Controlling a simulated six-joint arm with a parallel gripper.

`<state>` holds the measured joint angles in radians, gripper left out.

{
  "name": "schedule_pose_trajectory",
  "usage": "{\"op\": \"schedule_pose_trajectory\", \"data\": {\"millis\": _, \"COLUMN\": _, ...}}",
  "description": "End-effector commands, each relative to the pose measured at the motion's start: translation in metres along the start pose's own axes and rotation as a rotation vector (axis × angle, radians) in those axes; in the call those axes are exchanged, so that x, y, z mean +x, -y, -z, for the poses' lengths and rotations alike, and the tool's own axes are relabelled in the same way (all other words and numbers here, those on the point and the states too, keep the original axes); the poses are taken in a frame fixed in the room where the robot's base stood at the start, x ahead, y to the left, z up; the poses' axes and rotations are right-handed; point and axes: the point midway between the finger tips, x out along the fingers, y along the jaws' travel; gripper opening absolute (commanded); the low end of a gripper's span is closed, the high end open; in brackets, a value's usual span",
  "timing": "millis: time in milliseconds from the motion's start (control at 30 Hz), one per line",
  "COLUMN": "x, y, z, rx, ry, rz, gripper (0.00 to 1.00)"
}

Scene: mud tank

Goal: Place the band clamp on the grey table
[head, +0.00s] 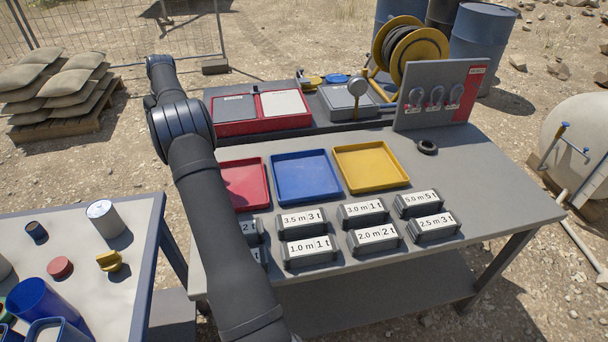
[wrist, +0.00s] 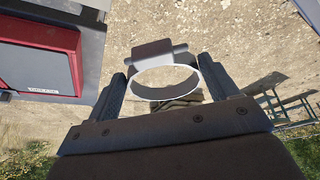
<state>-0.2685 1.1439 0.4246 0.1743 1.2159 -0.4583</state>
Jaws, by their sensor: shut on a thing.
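The band clamp (wrist: 158,52) is a pale metal ring with a block-shaped lug on its far side, seen in the wrist view. My gripper (wrist: 165,78) is shut on it, with one dark finger on each side of the ring. Dirt ground shows behind and through the ring. The grey table (head: 480,185) stands in the middle and right of the head view. In the head view my arm crosses left of the trays, and I cannot make out my gripper or the clamp there.
Red (head: 243,184), blue (head: 306,177) and yellow (head: 371,166) trays and several labelled blocks fill the grey table's left and front. A black ring (head: 427,147) lies near the pegboard (head: 436,95). The right part is bare. A red case (head: 262,110) stands behind.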

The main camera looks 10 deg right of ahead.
Motion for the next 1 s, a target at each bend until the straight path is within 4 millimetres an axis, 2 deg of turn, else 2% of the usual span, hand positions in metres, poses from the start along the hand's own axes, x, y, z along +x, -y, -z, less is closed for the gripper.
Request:
{"op": "schedule_pose_trajectory", "data": {"millis": 33, "x": -0.006, "y": -0.028, "z": -0.013, "rx": 0.034, "ry": 0.001, "rz": -0.014, "gripper": 0.55}}
{"op": "schedule_pose_trajectory", "data": {"millis": 100, "x": -0.013, "y": -0.062, "z": -0.030, "rx": 0.075, "ry": 0.001, "rz": -0.031, "gripper": 0.55}}
{"op": "schedule_pose_trajectory", "data": {"millis": 267, "x": -0.032, "y": -0.135, "z": -0.075, "rx": 0.170, "ry": 0.000, "rz": -0.071, "gripper": 0.55}}
{"op": "schedule_pose_trajectory", "data": {"millis": 500, "x": -0.066, "y": -0.234, "z": -0.155, "rx": 0.313, "ry": -0.001, "rz": -0.131, "gripper": 0.55}}
{"op": "schedule_pose_trajectory", "data": {"millis": 667, "x": -0.092, "y": -0.292, "z": -0.216, "rx": 0.410, "ry": -0.001, "rz": -0.171, "gripper": 0.55}}
{"op": "schedule_pose_trajectory", "data": {"millis": 800, "x": -0.116, "y": -0.336, "z": -0.275, "rx": 0.495, "ry": -0.002, "rz": -0.207, "gripper": 0.55}}
{"op": "schedule_pose_trajectory", "data": {"millis": 1000, "x": -0.153, "y": -0.387, "z": -0.364, "rx": 0.618, "ry": -0.002, "rz": -0.258, "gripper": 0.55}}
